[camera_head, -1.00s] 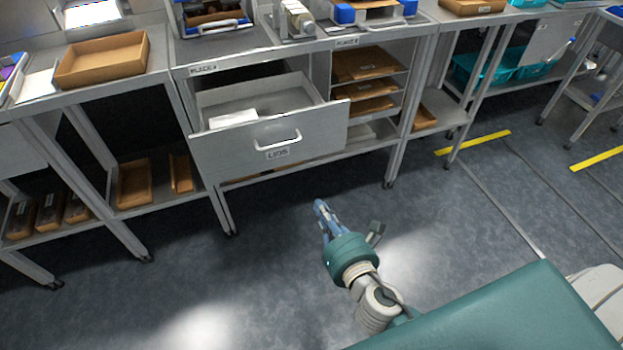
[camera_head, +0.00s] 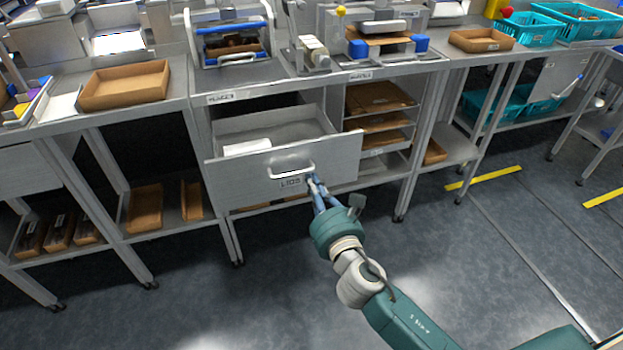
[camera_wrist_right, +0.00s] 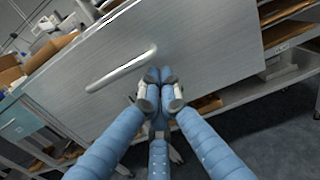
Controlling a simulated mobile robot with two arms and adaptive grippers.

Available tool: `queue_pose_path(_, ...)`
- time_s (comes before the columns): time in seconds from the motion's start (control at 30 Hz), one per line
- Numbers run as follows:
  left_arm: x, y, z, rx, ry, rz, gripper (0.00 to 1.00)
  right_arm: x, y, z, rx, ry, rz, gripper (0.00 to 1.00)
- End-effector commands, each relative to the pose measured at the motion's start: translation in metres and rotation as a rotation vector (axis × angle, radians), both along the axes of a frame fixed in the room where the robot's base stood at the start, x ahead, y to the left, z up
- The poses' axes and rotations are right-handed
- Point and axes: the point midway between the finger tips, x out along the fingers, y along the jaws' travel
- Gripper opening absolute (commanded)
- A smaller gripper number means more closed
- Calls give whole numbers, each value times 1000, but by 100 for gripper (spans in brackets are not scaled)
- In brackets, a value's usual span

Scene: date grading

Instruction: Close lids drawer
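The lids drawer (camera_head: 335,150) is pulled out of the grey bench, and a white item (camera_head: 247,147) lies inside it. Its front has a bar handle (camera_head: 291,172) above a label reading LIDS. My right gripper (camera_head: 314,183) is at the drawer front, just below and right of the handle. In the right wrist view the drawer front (camera_wrist_right: 205,50) fills much of the picture and the handle (camera_wrist_right: 122,68) lies left of the fingertips. The blue fingers (camera_wrist_right: 158,80) are drawn together with nothing seen between them. Contact with the front cannot be told. My left gripper is not in view.
Shelves with brown trays (camera_head: 385,122) stand right of the drawer. An open cardboard box (camera_head: 124,85) sits on the left bench, and a blue-framed device (camera_head: 233,45) on the bench above the drawer. The floor before the bench is clear.

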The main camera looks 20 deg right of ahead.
Motion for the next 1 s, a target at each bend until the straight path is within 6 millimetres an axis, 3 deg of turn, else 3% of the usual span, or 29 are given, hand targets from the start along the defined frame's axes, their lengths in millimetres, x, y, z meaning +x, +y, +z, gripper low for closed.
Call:
queue_pose_path(0.17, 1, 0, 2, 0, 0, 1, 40, 12, 0, 0, 0, 1, 0, 0)
queue_pose_path(0.67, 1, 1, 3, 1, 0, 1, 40, 18, 0, 0, 0, 0, -1, 0)
queue_pose_path(0.87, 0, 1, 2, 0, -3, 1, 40, 42, 0, 2, -1, -2, -2, 0)
queue_pose_path(1.0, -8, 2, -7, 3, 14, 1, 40, 73, 2, 2, -2, -2, -2, 0)
